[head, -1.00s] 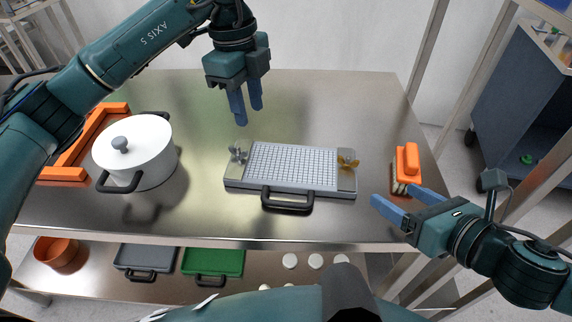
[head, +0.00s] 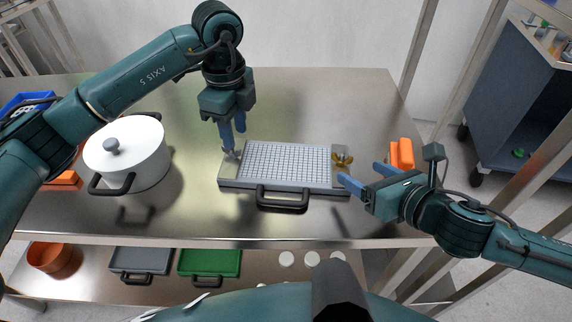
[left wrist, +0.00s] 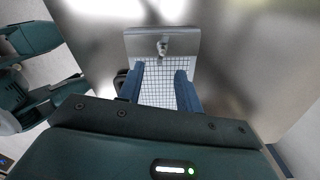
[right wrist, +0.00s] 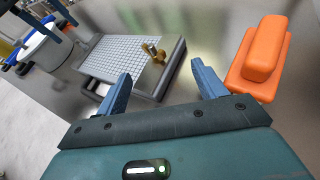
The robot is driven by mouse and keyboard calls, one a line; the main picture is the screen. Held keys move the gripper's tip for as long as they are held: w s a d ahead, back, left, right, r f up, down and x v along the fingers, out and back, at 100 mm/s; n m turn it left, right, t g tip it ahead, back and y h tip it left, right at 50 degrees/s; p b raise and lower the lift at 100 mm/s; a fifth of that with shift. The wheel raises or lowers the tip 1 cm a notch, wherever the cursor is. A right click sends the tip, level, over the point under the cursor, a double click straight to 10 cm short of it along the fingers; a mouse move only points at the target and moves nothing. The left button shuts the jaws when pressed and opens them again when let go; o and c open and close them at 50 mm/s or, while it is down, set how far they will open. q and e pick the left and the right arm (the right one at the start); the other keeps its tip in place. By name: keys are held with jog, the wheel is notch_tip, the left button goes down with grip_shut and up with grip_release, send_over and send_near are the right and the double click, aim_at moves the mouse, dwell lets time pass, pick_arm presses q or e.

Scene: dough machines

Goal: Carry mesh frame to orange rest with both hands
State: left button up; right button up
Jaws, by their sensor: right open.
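The mesh frame (head: 285,163), a flat grey frame with a white grid, lies on the steel table. It has a black handle in front, a silver wing nut at its left end and a brass wing nut (head: 342,158) at its right. My left gripper (head: 235,142) is open above the left end; the silver nut (left wrist: 162,48) shows just beyond its fingers in the left wrist view. My right gripper (head: 360,175) is open beside the right end, with the frame's end (right wrist: 172,70) beyond its fingers. The orange rest (head: 65,180) is mostly hidden behind my left arm and the pot.
A white lidded pot (head: 130,158) stands left of the frame. A lower shelf holds a green tray (head: 209,262), a grey tray and an orange bowl. The back of the table is clear.

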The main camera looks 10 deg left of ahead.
aim_at(237, 147)
pick_arm(q)
jog(key=shift+f, duration=2.5)
pick_arm(e)
jog(key=shift+x, duration=2.55)
pick_arm(q)
jog(key=shift+c, duration=0.2)
pick_arm(e)
jog(key=shift+c, duration=0.3)
